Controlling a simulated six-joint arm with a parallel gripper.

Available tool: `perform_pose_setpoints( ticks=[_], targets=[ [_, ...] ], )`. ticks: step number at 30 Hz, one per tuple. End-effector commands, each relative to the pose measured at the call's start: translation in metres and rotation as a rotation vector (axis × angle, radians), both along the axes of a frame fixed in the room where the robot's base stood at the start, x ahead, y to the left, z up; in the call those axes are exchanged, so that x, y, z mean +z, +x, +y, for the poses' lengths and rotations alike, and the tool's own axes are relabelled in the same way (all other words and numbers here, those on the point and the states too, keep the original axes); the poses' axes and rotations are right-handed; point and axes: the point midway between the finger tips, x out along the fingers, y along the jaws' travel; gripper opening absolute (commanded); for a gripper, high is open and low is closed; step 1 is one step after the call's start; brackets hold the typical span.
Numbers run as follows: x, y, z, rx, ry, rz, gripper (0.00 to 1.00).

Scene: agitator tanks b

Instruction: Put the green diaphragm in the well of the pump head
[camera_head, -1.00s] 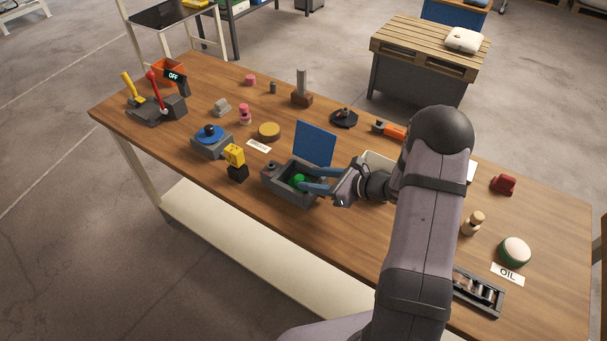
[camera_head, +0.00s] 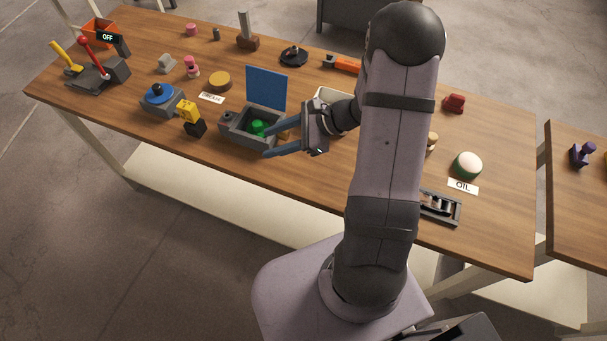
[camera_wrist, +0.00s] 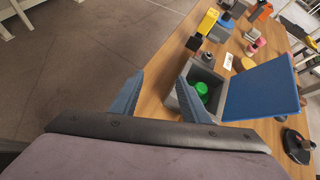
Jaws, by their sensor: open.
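The green diaphragm (camera_head: 258,127) appears to be the round green piece inside a grey open-topped box (camera_head: 238,137) with a raised blue lid (camera_head: 266,88). In the wrist view, the green piece (camera_wrist: 202,91) sits low between the grey walls. I cannot tell for certain whether this box is the pump head. My gripper (camera_head: 270,130) is at the box's right, its two blue fingers spread wide and empty. In the wrist view, the right finger (camera_wrist: 190,104) overlaps the box's near wall, and the left finger (camera_wrist: 127,98) is outside the box.
A black-and-yellow piece (camera_head: 190,118) and a grey block with a blue disc (camera_head: 160,97) stand left of the box. A yellow-brown disc (camera_head: 219,81) lies behind. A green-and-cream round piece (camera_head: 467,165) is at the right. The front table edge is close to the box.

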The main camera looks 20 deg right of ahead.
Motion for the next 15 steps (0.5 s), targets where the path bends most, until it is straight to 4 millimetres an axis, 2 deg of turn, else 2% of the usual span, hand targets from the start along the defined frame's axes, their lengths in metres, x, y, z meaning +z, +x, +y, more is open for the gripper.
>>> perform_pose_setpoints(
  ticks=[1,3,6,10,12,15],
  targets=[
    [0.008,-0.019,0.017,0.13,-0.071,-0.023,0.42],
    [0.012,-0.051,0.034,0.328,-0.181,-0.055,0.42],
    [0.016,-0.097,0.045,0.629,-0.354,-0.122,0.42],
    [0.021,-0.144,0.038,1.007,-0.571,-0.229,0.42],
    [0.024,-0.16,0.028,1.186,-0.678,-0.29,0.42],
    [0.029,-0.173,0.014,1.401,-0.808,-0.37,0.42]
  ],
)
